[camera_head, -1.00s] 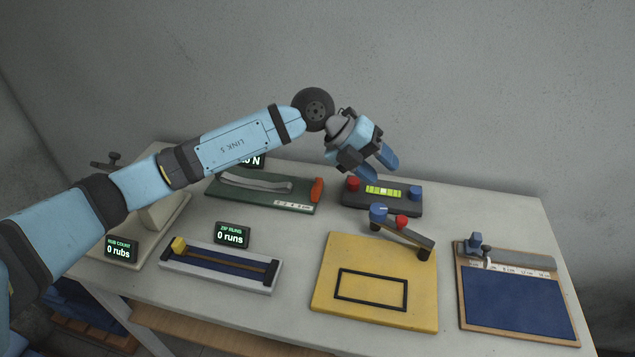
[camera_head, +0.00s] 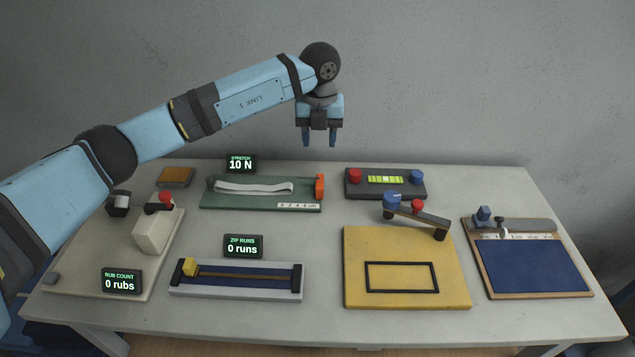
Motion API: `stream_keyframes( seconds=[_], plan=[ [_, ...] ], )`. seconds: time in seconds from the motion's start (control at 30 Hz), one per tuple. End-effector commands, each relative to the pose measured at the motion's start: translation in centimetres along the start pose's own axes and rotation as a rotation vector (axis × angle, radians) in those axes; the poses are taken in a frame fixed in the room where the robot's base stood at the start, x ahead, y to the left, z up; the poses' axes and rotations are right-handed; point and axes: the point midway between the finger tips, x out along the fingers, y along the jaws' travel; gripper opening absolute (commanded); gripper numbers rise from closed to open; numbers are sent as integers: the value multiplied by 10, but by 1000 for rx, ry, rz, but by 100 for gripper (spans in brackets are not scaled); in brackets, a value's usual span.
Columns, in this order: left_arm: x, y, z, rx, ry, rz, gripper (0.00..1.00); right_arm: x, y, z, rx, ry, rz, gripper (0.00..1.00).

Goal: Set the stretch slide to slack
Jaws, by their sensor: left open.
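The stretch device is a green board (camera_head: 250,203) at the back middle of the table. A white band (camera_head: 253,188) runs along it to an orange slide (camera_head: 320,187) at its right end, beside a printed scale (camera_head: 297,206). A display (camera_head: 240,164) behind it reads "STRETCH 10 N". My left gripper (camera_head: 320,140) is open and empty, pointing down in the air above and behind the board's right end, apart from the slide. My right gripper is not in view.
A level device (camera_head: 385,193) with red and blue knobs stands right of the slide. A yellow board (camera_head: 405,250), a zip rig (camera_head: 238,290), a rub rig (camera_head: 155,232) and a blue-topped board (camera_head: 530,268) lie around. The table's middle is partly clear.

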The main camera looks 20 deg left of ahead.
Motion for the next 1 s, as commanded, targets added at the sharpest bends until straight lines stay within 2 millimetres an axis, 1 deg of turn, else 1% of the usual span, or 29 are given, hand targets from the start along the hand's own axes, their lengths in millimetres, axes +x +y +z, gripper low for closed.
stream_keyframes(
  seconds=[0.17, 0.4, 0.5, 0.6, 0.7, 0.8, 1.0],
  plan=[
    [25, 0, -1, 2, 4, 1, 47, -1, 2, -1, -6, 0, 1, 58],
    [77, -1, -2, 1, 5, -2, 47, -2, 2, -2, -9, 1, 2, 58],
    [97, -1, -1, 2, 4, -1, 47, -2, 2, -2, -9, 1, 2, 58],
    [113, -1, -1, 2, 3, -2, 47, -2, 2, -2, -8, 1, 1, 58],
    [125, -1, -1, 1, 2, -3, 47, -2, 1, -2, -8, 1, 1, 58],
    [131, -1, -1, 2, 1, -3, 47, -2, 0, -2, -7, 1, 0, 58],
    [135, -1, -1, 2, 0, -4, 47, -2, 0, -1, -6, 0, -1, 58]
  ],
)
